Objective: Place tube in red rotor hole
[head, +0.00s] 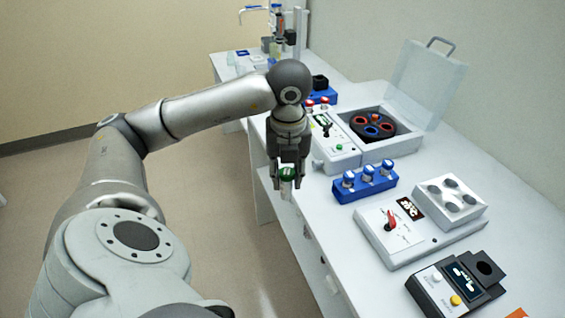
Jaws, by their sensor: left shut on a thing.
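My left gripper (288,176) points down in front of the bench's left edge and is shut on a tube (286,187). The tube has a green cap and a pale body, and the fingers hide part of it. The centrifuge (343,124) stands behind and to the right with its clear lid (425,82) raised. Its dark rotor (373,126) shows red and blue rings around holes. The tube is apart from the rotor, to its left and nearer the camera. My right gripper is not in view.
A blue rack (364,182) with several white-and-blue capped tubes stands before the centrifuge. A white device with a red knob (391,220) and a dark device with a yellow button (455,300) stand nearer. Another blue rack (322,97) is behind the gripper.

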